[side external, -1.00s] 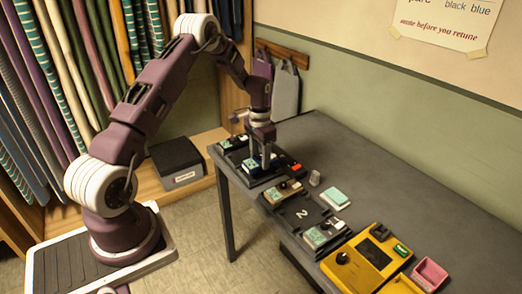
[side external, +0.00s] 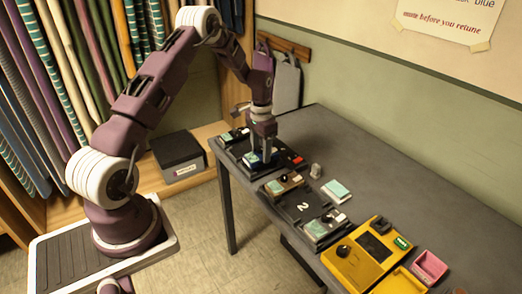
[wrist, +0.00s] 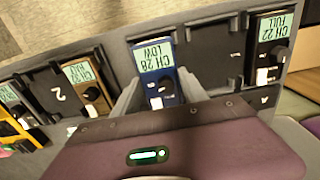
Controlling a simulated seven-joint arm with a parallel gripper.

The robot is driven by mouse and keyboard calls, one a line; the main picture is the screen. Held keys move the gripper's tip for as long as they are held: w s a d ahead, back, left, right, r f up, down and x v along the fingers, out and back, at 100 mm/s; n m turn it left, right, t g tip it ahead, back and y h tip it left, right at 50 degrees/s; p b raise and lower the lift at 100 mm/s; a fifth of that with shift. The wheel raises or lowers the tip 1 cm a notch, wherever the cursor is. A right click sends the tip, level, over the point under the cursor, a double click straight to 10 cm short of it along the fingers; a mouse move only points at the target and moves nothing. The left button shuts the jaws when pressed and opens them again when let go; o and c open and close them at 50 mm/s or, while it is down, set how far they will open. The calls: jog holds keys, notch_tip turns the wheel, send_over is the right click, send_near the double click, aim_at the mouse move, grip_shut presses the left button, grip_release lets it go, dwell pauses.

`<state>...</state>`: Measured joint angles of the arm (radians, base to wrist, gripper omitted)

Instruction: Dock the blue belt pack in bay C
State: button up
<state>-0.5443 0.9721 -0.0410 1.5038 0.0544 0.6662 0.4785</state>
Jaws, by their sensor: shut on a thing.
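The blue belt pack (wrist: 155,62) has a screen reading CH 28 LOW and sits between the two fingers of my gripper (wrist: 160,88) in the wrist view. My gripper (side external: 265,155) is shut on it, fingers pointing down, at the left dock (side external: 246,166) in the side view. The pack is over or in the bay at one end of that dock; I cannot tell whether it is fully seated. An empty bay (wrist: 214,55) lies beside it, then a black pack (wrist: 272,42) reading CH 22 FULL in the bay marked A. The blue pack's bay letter is hidden.
A second dock marked 2 (side external: 303,206) has a brown pack (side external: 283,184), an empty middle bay and another pack (side external: 322,230). The table's back is clear.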

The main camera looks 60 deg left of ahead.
jog(key=shift+f, duration=1.15)
dwell(0.5)
jog(key=o, duration=1.6)
notch_tip(320, 180, up, 8)
jog(key=shift+d+f, duration=0.1)
jog(key=shift+f, duration=0.15)
jog(key=s+d+r+t, duration=0.1)
jog(key=s+d+r, duration=0.3)
jog(key=d+r, duration=0.45)
jog(key=s+d+r+t, duration=0.1)
jog(key=s+d+r, duration=0.35)
jog(key=r, duration=0.65)
jog(key=s+d+r+t, duration=0.1)
jog(key=s+d, duration=0.2)
jog(key=s, duration=0.3)
jog(key=s+d+r+t, duration=0.1)
jog(key=s+d, duration=0.3)
jog(key=s, duration=0.3)
jog(key=s+d+r+t, duration=0.1)
jog(key=s+d, duration=0.2)
jog(key=s, duration=0.3)
jog(key=shift+s+d+r+t, duration=0.2)
jog(key=shift+d+r+t, duration=0.05)
jog(key=shift+t, duration=0.05)
